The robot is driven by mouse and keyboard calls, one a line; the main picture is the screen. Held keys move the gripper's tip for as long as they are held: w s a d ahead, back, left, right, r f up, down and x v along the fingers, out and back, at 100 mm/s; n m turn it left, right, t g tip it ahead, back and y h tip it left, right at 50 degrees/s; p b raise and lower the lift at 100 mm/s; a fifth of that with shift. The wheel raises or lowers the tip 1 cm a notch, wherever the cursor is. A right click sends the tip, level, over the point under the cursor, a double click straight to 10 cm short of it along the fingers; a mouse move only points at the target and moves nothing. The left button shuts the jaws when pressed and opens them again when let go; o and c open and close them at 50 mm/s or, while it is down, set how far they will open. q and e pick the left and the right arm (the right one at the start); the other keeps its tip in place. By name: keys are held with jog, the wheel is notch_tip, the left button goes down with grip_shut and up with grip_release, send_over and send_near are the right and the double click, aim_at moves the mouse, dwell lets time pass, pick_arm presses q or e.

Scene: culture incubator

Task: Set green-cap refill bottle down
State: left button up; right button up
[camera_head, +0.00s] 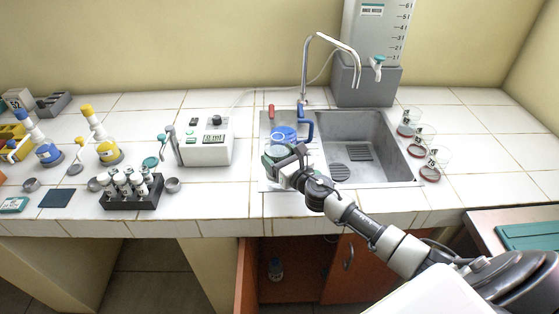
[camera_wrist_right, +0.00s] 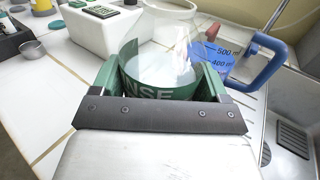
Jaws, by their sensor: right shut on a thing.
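My right gripper (camera_head: 288,160) is over the counter at the left edge of the sink, shut on a clear bottle with a green label. In the right wrist view this refill bottle (camera_wrist_right: 165,70) stands between the green fingers, with pale liquid inside and letters "NSE" on the label. In the head view the gripper hides most of the bottle. Whether its base touches the counter I cannot tell. My left gripper is not in view.
A blue-handled measuring jug (camera_wrist_right: 225,65) stands just behind the bottle, beside the sink (camera_head: 385,170). A white device (camera_head: 205,140) stands left, then a tube rack (camera_head: 133,198). Lidded dishes (camera_head: 430,170) lie right. The cabinet below is open, with a small bottle (camera_head: 276,270) inside.

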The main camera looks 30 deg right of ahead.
jog(key=shift+f, duration=0.1)
jog(key=o, duration=1.2)
jog(key=shift+s+d, duration=0.1)
jog(key=shift+s, duration=0.2)
jog(key=s, duration=0.3)
jog(key=s+d+b, duration=0.1)
jog(key=s, duration=0.6)
jog(key=shift+d, duration=0.15)
jog(key=shift+s+d, duration=0.1)
jog(key=shift+s, duration=0.6)
